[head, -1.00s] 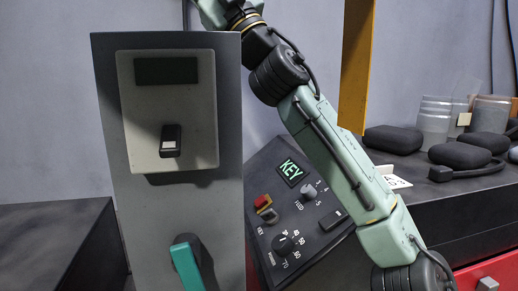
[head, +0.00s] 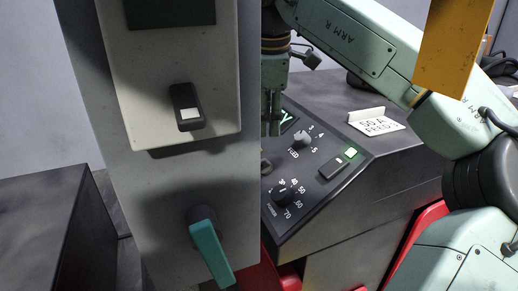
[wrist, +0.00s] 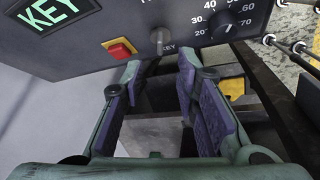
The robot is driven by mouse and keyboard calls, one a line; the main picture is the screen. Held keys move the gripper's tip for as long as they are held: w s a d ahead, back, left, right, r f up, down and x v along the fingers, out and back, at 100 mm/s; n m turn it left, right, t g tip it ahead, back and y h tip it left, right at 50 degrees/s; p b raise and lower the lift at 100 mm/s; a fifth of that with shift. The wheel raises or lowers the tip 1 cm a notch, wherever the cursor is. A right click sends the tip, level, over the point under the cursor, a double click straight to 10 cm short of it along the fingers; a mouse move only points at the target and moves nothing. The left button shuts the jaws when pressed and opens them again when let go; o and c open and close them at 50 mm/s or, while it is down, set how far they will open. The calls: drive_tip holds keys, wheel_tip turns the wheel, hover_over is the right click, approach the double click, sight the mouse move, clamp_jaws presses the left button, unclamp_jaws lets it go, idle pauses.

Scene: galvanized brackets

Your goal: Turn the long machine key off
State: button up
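The long key (wrist: 160,42) is a thin grey-metal piece on the dark machine panel, beside a printed KEY label in the wrist view. In that view my gripper (wrist: 158,72) is open, with its two purple-padded fingers apart. The key lies just beyond the fingertips, between their lines; I see no contact. In the head view my gripper (head: 274,125) points down over the panel (head: 322,205), partly behind the grey column. That column hides the key there. A lit green KEY sign (wrist: 56,10) is on the panel.
A red button on a yellow plate (wrist: 119,49) sits left of the key, and a numbered dial (wrist: 228,25) right of it. The grey column (head: 230,170) with a teal lever (head: 211,250) stands close by. A green lamp (head: 353,153) glows beside a rocker switch.

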sight(264, 159)
drive_tip(key=p+x, duration=0.2)
drive_tip(key=x, duration=0.8)
drive_tip(key=shift+f, duration=0.25)
clamp_jaws()
